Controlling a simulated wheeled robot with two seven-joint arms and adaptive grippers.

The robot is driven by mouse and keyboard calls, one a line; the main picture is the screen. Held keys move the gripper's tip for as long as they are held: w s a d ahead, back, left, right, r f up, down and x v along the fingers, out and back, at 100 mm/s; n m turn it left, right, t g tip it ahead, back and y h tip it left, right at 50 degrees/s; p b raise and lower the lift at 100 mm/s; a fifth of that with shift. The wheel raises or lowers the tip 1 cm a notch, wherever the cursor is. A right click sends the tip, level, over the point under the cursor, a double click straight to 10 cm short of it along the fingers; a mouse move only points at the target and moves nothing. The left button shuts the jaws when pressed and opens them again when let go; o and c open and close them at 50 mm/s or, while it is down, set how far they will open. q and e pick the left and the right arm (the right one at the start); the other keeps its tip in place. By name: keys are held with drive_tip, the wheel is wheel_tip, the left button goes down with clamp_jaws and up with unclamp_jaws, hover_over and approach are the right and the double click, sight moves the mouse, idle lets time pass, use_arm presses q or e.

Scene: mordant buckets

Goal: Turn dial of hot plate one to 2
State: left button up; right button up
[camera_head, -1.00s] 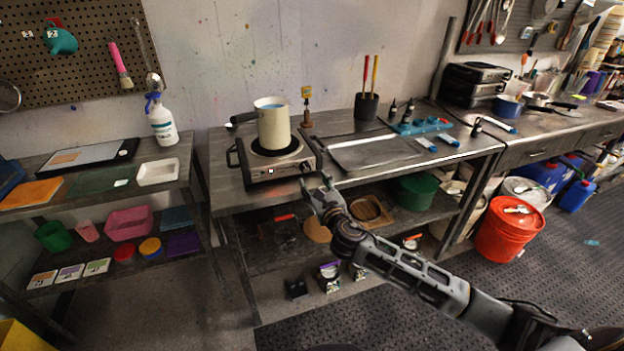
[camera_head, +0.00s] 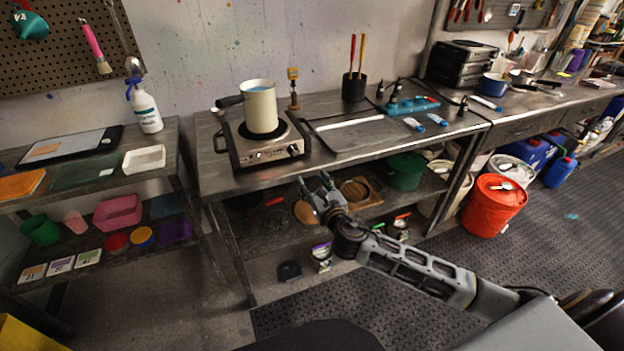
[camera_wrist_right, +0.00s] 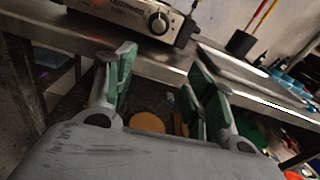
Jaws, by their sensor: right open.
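The hot plate (camera_head: 236,148) stands near the left end of the metal workbench, with a cream pot (camera_head: 260,107) of blue liquid on its burner. Its round dial (camera_head: 294,149) is on the right of its front panel. In the right wrist view the dial (camera_wrist_right: 159,23) shows at the top, beyond the fingers; its setting is too small to read. My right gripper (camera_head: 316,187) is open and empty, in front of and below the bench edge, apart from the dial. In the wrist view its green-padded fingers (camera_wrist_right: 160,75) are spread. My left gripper is not in view.
A metal tray (camera_head: 345,137) lies right of the hot plate, with a black cup (camera_head: 354,87) behind it. The bench's front edge and lower shelf are close to my right gripper. A spray bottle (camera_head: 147,109) stands on the left shelf unit.

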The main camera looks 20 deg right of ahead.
drive_tip(key=d+f+m+g, duration=0.2)
drive_tip(key=f+m, duration=0.2)
drive_tip(key=f, duration=0.4)
drive_tip(key=s+d+f+m+g+h+p, duration=0.1)
drive_tip(key=d+f+m+g, duration=0.1)
drive_tip(key=f, duration=0.5)
drive_tip(key=s+d+f+m+g+p, duration=0.1)
drive_tip(key=d+f+m, duration=0.3)
drive_tip(key=f+m, duration=0.2)
drive_tip(key=shift+f+g+h, duration=0.4)
drive_tip(key=shift+f, duration=0.9)
drive_tip(key=shift+s, duration=0.15)
